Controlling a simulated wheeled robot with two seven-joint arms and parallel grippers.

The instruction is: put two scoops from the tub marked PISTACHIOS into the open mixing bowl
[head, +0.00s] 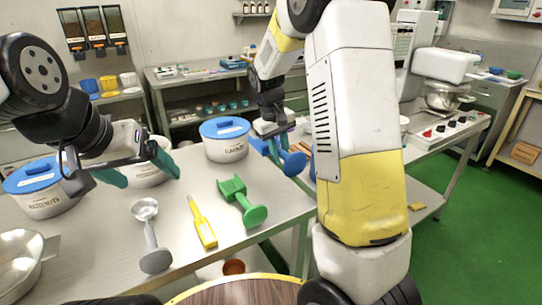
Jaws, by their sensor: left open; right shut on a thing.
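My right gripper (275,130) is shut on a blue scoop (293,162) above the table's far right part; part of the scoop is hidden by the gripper. My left gripper (140,172) is open and empty, its teal fingers apart in front of a white tub (150,178). That tub's label is mostly hidden, and I cannot read PISTACHIOS on any tub. A blue-lidded tub marked HAZELNUTS (42,203) stands at the left. Another blue-lidded tub (226,150) stands at the back; its label is too small to read surely. A shiny metal bowl (18,258) is cut off at the left edge.
A grey scoop (150,237), a yellow tool (202,222) and a green scoop (242,202) lie on the steel table (105,235). My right arm hides part of the room. A stand mixer (440,68) with a metal bowl stands on a bench at the right.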

